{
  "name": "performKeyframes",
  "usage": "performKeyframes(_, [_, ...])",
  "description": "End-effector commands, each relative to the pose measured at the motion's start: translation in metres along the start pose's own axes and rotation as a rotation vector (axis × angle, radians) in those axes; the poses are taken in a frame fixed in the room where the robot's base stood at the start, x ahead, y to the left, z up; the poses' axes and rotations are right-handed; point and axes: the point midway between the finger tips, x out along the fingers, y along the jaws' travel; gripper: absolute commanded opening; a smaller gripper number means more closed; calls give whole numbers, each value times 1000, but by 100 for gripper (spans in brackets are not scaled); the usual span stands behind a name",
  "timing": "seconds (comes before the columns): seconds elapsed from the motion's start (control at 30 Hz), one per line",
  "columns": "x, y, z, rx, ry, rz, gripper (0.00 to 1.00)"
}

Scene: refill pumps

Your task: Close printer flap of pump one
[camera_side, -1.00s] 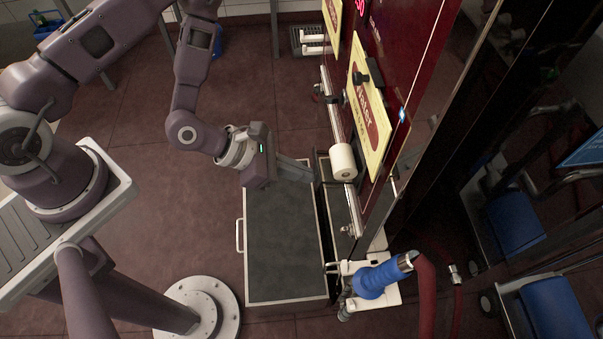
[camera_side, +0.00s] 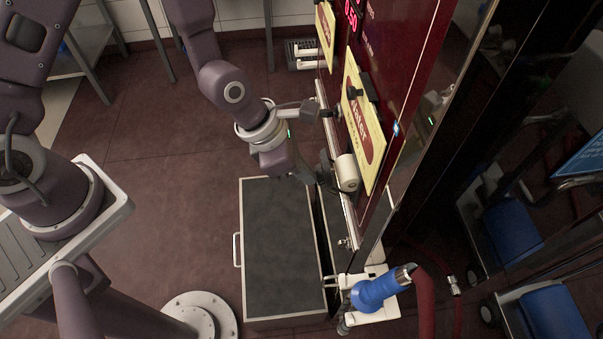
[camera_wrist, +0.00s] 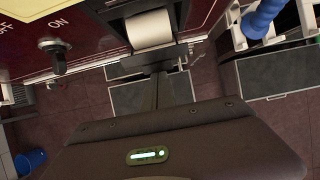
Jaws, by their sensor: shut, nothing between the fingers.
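The red pump cabinet (camera_side: 407,60) stands at the right. Its printer holds a white paper roll (camera_side: 347,172), exposed on the front below the yellow panel; the roll also shows at the top of the wrist view (camera_wrist: 149,28). A dark flap (camera_side: 325,168) hangs open in front of the roll, partly hidden by my gripper. In the wrist view the dark flap edge (camera_wrist: 154,55) lies just below the roll. My gripper (camera_side: 308,178) is shut and empty, its fingertips close to the flap; I cannot tell whether they touch.
A long dark-topped bin (camera_side: 277,250) with a pale rim lies below. A blue nozzle (camera_side: 375,290) stands on a white bracket at the cabinet's near end. A black knob (camera_wrist: 57,58) sticks out left of the printer.

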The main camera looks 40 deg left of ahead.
Motion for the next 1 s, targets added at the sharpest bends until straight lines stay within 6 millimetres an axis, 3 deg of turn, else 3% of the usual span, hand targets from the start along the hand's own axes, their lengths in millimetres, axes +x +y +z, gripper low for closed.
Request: performKeyframes(1.0, [-13, 0, 33, -1, -2, -1, 0])
